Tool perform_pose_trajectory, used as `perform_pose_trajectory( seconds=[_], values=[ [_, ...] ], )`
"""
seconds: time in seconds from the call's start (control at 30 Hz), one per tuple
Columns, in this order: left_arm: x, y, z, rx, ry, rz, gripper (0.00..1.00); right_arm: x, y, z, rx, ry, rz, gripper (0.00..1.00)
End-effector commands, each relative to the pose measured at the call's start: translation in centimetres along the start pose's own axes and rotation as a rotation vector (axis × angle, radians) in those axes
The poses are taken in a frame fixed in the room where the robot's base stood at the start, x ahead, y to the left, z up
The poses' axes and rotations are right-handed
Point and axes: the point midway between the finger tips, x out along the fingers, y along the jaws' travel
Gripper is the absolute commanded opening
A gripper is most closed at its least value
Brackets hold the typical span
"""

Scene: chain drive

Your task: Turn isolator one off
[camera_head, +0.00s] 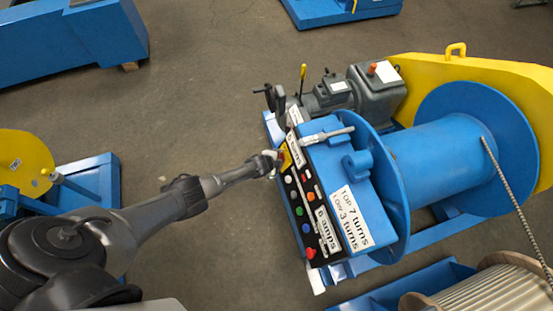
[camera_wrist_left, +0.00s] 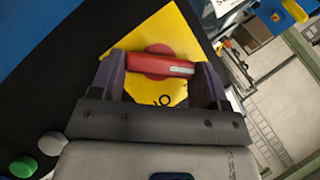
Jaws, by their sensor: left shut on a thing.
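The isolator is a red rotary handle (camera_wrist_left: 150,63) with a white mark at one end, on a yellow plate (camera_wrist_left: 145,90) on the black control panel (camera_wrist_left: 40,105). In the left wrist view the handle lies across the picture, tilted slightly down to the right. My left gripper (camera_wrist_left: 161,70) is shut on the handle, one dark finger at each end. In the head view my left gripper (camera_head: 275,160) is at the panel's upper left edge, largely covering the handle; part of the yellow plate (camera_head: 286,154) shows. Lettering on the plate is partly hidden. My right gripper is not in view.
Coloured buttons (camera_head: 299,211) and white labels run down the panel below the isolator. A blue winch drum (camera_head: 440,160) and grey motor (camera_head: 330,92) stand beside and behind it. Another blue machine (camera_head: 70,35) stands at upper left. The floor (camera_head: 200,100) left of the panel is clear.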

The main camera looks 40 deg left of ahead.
Motion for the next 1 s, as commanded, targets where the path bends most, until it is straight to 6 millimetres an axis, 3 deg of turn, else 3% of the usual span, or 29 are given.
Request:
perform_pose_trajectory(
  seconds=[0.3,0.33,0.6,0.87,1.0],
  values=[
    [0.0,0.0,0.0,-0.004,0.000,0.001,0.45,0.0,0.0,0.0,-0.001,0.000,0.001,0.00],
    [0.0,0.0,0.0,-0.004,0.000,0.001,0.71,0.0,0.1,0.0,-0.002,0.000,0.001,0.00],
    [0.0,0.0,0.0,-0.002,0.000,0.001,0.95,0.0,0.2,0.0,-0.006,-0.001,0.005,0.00],
    [-0.2,0.0,0.0,-0.002,0.000,0.001,0.95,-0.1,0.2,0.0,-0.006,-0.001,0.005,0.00],
    [-1.3,-0.1,-0.1,-0.001,0.001,0.001,0.95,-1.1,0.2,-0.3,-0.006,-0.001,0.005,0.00]
  ],
)
